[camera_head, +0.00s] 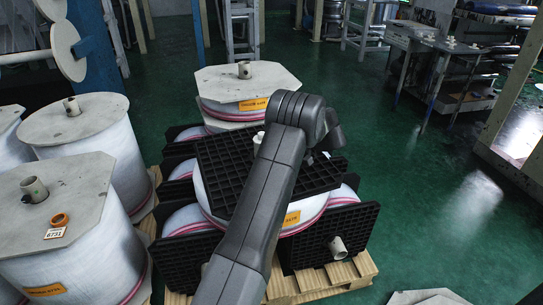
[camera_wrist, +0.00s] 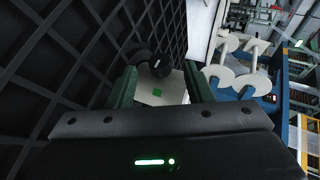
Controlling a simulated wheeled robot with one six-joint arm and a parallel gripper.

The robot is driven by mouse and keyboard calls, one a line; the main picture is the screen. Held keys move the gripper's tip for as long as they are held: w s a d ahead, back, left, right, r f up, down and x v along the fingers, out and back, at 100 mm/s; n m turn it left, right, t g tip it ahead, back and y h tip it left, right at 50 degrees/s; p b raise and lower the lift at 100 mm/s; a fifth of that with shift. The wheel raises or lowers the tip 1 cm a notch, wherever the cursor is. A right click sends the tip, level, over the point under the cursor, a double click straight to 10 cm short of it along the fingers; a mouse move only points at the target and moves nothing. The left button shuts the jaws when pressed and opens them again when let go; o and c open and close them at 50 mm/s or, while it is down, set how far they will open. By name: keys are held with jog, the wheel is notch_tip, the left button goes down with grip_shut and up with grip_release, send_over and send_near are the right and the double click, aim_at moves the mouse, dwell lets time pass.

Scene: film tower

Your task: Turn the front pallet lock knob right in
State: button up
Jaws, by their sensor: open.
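In the wrist view a dark round knob (camera_wrist: 154,66) with a small pale mark shows at the edge of a black grid panel (camera_wrist: 75,55). My gripper (camera_wrist: 160,72) is open, with its two green fingers on either side of the knob in the picture. I cannot tell whether the fingers touch the knob or how deep it sits. A pale plate with a green square (camera_wrist: 160,93) shows between the fingers. In the head view my arm reaches over a black grid pallet (camera_head: 222,160) on a film roll; the knob and fingertips are hidden there.
Wrapped film rolls (camera_head: 85,130) with grey boards stand at the left. Another roll (camera_head: 240,82) stands behind. An upright black grid panel (camera_head: 318,240) leans at the front by a wooden pallet (camera_head: 345,278).

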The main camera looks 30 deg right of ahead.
jog(key=v, duration=1.1)
jog(key=shift+s+d+r, duration=0.15)
jog(key=shift+s+d, duration=0.1)
jog(key=shift+d, duration=0.05)
jog(key=x, duration=1.4)
jog(key=shift+r, duration=0.1)
